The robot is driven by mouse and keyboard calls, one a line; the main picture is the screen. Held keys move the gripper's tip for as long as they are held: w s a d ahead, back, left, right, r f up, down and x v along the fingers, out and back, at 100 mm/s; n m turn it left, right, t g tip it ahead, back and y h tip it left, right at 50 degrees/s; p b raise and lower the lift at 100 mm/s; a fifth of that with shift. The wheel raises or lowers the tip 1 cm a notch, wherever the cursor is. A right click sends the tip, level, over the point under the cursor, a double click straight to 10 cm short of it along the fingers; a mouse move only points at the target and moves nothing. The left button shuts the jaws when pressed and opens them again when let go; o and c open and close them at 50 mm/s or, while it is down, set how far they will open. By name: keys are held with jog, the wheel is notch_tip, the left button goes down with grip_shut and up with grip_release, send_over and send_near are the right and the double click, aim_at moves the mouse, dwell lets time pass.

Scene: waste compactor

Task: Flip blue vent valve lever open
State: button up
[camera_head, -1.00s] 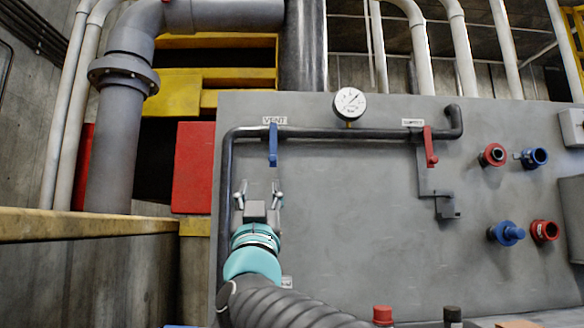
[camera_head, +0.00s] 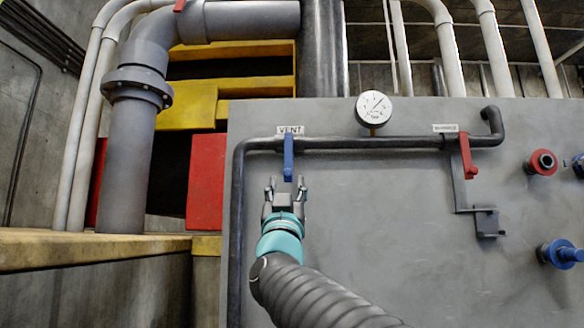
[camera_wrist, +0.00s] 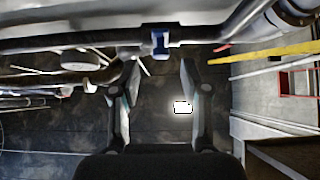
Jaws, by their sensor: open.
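The blue vent lever (camera_head: 288,158) hangs straight down from the dark pipe (camera_head: 350,142), under the VENT label (camera_head: 290,130). In the wrist view the blue lever (camera_wrist: 160,43) shows end-on, ahead of and between my open fingers. My gripper (camera_head: 286,186) is open and empty, with its fingertips just below the lever's lower end in the head view. The wrist view shows the two fingers (camera_wrist: 155,75) spread apart. I cannot tell the exact depth gap to the lever, but nothing is between the fingers.
A white gauge (camera_head: 374,108) stands above the pipe. A red lever (camera_head: 467,157) hangs to the right. Red (camera_head: 541,162) and blue (camera_head: 560,254) fittings stick out of the grey panel (camera_head: 380,240). The panel is bare between the two levers.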

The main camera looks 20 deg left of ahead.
aim_at(287, 174)
jog(key=shift+y, duration=0.3)
jog(key=p+x, duration=0.1)
jog(key=x, duration=0.4)
jog(key=shift+w+a+r+p, duration=0.15)
jog(key=shift+w+r+p, duration=0.05)
jog(key=shift+p, duration=0.2)
grip_shut()
